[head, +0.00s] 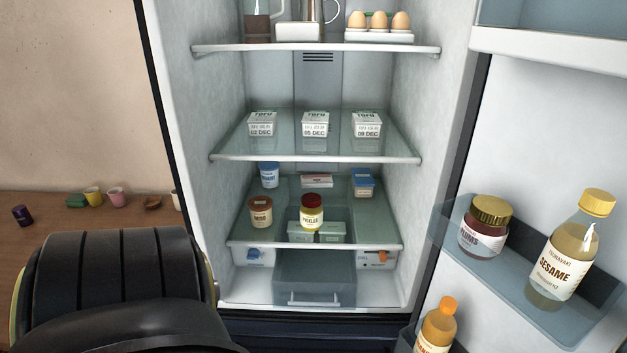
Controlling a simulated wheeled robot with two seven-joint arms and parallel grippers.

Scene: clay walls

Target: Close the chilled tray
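The chilled tray (315,294) is a grey see-through drawer low in the open fridge, under the lowest glass shelf. It stands pulled out, its front forward of the shelf edge, and its inside shows from above. Pale green packs (318,237) show beneath the shelf glass, behind the tray's open part; I cannot tell if they lie in the tray. A large black part of my arm fills the lower left. Neither gripper is in view.
The fridge door stands open at right, its shelf (592,293) holding a plums jar (485,228) and sesame bottle (562,250); an orange-capped bottle (437,326) is lower. The lowest glass shelf (348,238) carries several jars. A wooden counter (140,222) lies left.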

